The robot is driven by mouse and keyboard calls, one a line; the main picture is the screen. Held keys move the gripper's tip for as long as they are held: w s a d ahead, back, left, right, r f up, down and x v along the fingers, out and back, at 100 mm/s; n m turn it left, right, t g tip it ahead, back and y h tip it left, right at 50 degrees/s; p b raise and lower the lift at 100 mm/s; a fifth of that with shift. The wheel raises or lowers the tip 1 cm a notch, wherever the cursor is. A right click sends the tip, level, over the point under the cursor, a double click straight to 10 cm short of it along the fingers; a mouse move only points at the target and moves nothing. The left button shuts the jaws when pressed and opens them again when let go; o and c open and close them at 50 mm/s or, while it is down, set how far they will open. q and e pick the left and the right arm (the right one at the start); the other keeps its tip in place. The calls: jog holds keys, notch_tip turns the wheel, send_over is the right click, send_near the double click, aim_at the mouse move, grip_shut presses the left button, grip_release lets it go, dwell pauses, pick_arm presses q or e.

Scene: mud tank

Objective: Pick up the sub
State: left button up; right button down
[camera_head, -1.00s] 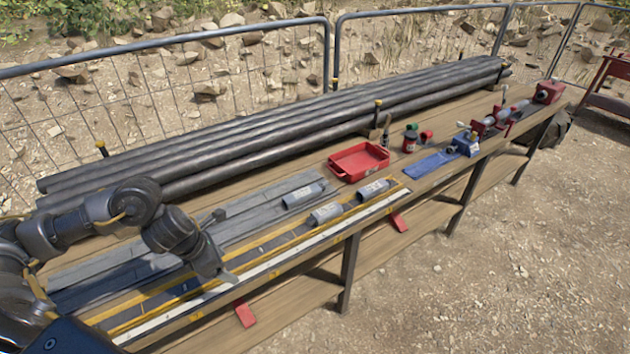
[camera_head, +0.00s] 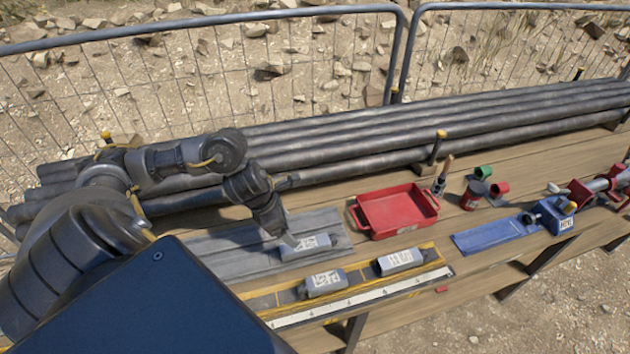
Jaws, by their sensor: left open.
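Three short grey cylindrical subs with white printed labels lie on the bench. One sub (camera_head: 312,246) lies on the grey mat (camera_head: 225,258). Two more, a front left sub (camera_head: 325,283) and a front right sub (camera_head: 399,261), lie on the yellow-edged strip near the front edge. My left gripper (camera_head: 290,241) is open, pointing down at the left end of the sub on the mat. It overlaps that end in the picture; whether it touches cannot be told. My right gripper is out of view.
Long dark pipes (camera_head: 350,143) line the back. A white ruler strip (camera_head: 365,297) runs along the front.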

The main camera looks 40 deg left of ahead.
aim_at(305, 244)
pick_arm(q)
jog(key=x, duration=0.3)
jog(key=shift+f, duration=0.35)
jog(key=shift+x, duration=1.05)
jog(key=shift+r+p, duration=0.1)
jog(key=shift+p, duration=0.2)
jog(key=shift+w+d+f, duration=0.15)
jog(key=shift+f, duration=0.05)
jog(key=p+x, duration=0.1)
jog(key=x, duration=0.3)
jog(key=shift+w+r, duration=0.1)
jog(key=shift+w+d+f+p, duration=0.1)
jog(key=shift+f+p, duration=0.2)
jog(key=shift+f, duration=0.05)
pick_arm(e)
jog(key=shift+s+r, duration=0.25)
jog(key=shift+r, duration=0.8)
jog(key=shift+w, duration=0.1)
